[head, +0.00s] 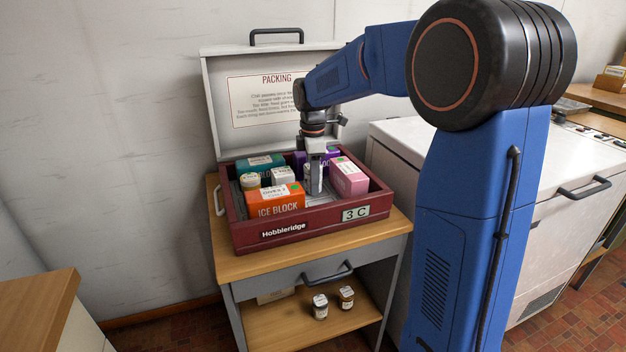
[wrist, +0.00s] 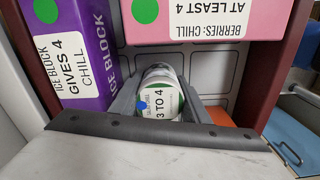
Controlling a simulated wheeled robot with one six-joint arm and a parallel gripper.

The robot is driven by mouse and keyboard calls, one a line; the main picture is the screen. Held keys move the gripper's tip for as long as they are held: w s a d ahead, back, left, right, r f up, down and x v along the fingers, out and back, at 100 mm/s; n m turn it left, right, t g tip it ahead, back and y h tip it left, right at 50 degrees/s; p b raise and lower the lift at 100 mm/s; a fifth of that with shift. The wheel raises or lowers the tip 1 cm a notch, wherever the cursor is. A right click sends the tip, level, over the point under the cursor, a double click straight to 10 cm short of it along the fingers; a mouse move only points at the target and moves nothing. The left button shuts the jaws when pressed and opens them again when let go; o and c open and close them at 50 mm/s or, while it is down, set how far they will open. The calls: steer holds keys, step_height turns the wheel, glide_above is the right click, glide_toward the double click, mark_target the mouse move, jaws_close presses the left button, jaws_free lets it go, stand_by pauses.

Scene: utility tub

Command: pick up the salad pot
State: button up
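A small round pot (wrist: 160,98) with a white label reading "3 TO 4", a green edge and a blue dot shows in the wrist view. Its smaller print is too small to read, so I cannot confirm that it is the salad pot. My gripper (wrist: 160,92) reaches down into the dark red tub (head: 245,236), with one finger on each side of the pot. The fingers look very close to its sides, but I cannot tell whether they press on it. In the head view my gripper (head: 315,185) largely hides the pot.
A purple ice block (wrist: 75,50) and a pink berries box (wrist: 215,18) stand close by. Two jars (head: 320,307) (head: 346,298) stand on the shelf below.

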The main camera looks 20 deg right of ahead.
steer(key=c, duration=0.4)
